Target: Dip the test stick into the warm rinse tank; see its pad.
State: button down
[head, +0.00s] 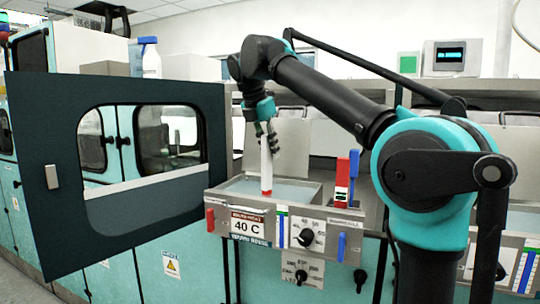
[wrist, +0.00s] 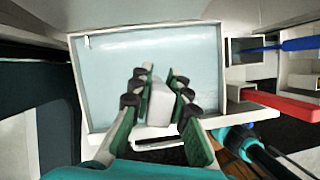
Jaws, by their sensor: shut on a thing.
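My gripper (head: 266,128) points down over the tank marked 40 C (head: 312,188), shut on the upper part of the test stick (head: 266,177). In the wrist view my gripper (wrist: 158,98) holds the white stick end (wrist: 160,105) in front of the pale liquid in the tank (wrist: 220,75). The pad cannot be made out.
A dark door panel (head: 50,130) with a window stands open left of the tank. A red and a blue upright piece (head: 342,180) stand at the tank's right edge. Knobs and a red handle (head: 210,220) stick out from the front panel.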

jog(key=shift+r, duration=6.3)
